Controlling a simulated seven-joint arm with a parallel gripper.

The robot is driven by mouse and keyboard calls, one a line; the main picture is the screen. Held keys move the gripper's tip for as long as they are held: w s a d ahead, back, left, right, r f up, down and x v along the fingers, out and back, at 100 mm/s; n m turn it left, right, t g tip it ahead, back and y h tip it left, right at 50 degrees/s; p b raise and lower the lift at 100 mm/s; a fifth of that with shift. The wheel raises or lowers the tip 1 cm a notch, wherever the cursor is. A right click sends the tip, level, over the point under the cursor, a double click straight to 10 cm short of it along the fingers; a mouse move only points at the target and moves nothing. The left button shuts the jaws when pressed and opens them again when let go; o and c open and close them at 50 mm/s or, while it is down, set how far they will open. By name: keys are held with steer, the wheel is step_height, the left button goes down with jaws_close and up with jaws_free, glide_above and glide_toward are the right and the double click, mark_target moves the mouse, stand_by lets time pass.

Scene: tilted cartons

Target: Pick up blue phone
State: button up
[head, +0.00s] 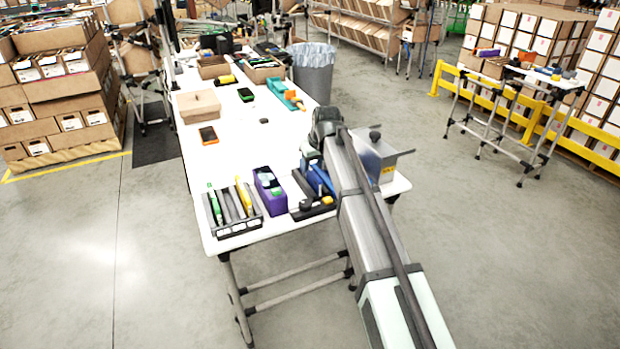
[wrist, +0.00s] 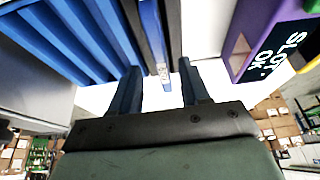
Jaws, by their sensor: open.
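My gripper (wrist: 158,66) is open in the wrist view, its two dark fingers pointing up the picture. A thin blue upright piece (wrist: 152,32) with a small pale label lies beyond and between the fingertips; it may be the blue phone, but I cannot tell for sure. No contact with the fingers shows. More blue slats (wrist: 62,38) stand left of it. In the head view, blue pieces (head: 322,180) sit in a dark slotted holder (head: 303,184) at the table's near right; my arm hides part of this area and the fingers.
A purple bin (head: 268,192) stands left of the holder and shows at the wrist view's right (wrist: 246,48). A black slotted rack (head: 231,210) is further left. A grey metal box (head: 379,157) is to the right. The table's middle (head: 250,150) is mostly clear.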

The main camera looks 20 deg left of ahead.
mark_target(310, 168)
steer(key=shift+x, duration=1.95)
steer(key=shift+a+r, duration=0.1)
steer(key=shift+c, duration=0.4)
jaws_close()
